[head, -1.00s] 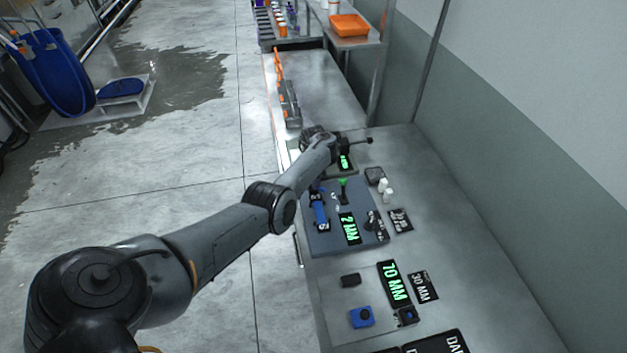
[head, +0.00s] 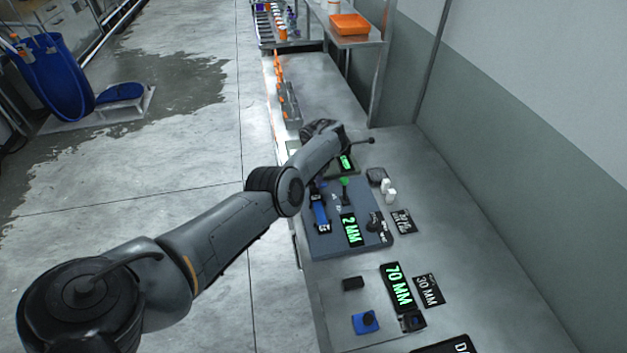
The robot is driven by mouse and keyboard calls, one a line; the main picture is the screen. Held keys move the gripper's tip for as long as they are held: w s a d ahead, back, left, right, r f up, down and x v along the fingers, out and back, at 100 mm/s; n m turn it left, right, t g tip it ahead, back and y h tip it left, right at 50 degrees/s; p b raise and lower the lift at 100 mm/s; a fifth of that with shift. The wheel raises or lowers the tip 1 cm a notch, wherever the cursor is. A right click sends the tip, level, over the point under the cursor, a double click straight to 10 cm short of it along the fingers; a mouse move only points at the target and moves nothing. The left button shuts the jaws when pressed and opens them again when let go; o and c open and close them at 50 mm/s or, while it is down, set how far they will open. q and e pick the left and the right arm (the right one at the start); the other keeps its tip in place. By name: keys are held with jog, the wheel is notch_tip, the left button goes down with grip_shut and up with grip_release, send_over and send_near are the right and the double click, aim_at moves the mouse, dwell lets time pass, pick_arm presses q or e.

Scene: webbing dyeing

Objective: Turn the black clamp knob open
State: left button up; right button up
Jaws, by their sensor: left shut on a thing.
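My left arm reaches from the lower left to the far station on the steel bench. My left gripper (head: 334,141) is at that station, beside a small green-lit display (head: 346,162). It is shut on what appears to be the black clamp knob, which the wrist hides, with the fingertips. A thin black bar (head: 357,142) with a small rounded end sticks out to the right there; I cannot tell whether it belongs to the clamp. My right gripper is not in view.
A blue-grey plate (head: 323,246) nearer me carries a blue handle (head: 319,212), a green-topped lever (head: 344,187) and a 2 MM display (head: 352,230). A 70 MM display (head: 397,287) and blue block (head: 365,322) lie nearer.

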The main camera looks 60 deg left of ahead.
aim_at(314, 181)
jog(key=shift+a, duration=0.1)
pick_arm(q)
jog(key=o, duration=1)
jog(key=shift+o, duration=0.2)
jog(key=shift+r, duration=0.1)
notch_tip(314, 181, up, 11)
jog(key=p, duration=0.4)
jog(key=shift+p, duration=0.3)
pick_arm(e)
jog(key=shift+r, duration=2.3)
pick_arm(q)
jog(key=shift+f, duration=0.25)
